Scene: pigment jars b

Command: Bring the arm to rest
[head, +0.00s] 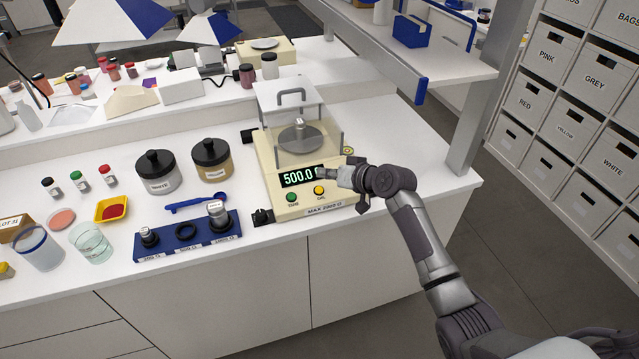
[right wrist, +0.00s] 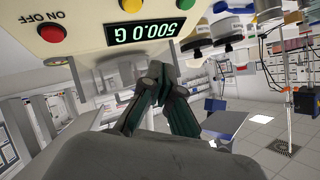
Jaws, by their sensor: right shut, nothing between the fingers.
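My right gripper (head: 327,174) is shut and empty in front of the cream balance (head: 262,180), its tips close to the right end of the display (head: 298,177). I cannot tell whether the tips touch the balance. My right arm comes in from the lower right. The display reads 500.0. In the right wrist view the closed fingers (right wrist: 160,78) lie just below the display (right wrist: 155,32), which appears upside down. A small metal weight (head: 299,124) stands on the round pan inside the balance's clear shield. My left gripper is not in view.
A blue weight holder (head: 187,246) stands left of the balance, with weights in its outer places and an empty middle one. Two black-lidded jars (head: 157,177) stand behind it. A shelf post (head: 470,125) rises on the right. Floor is clear in front of the counter's right end.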

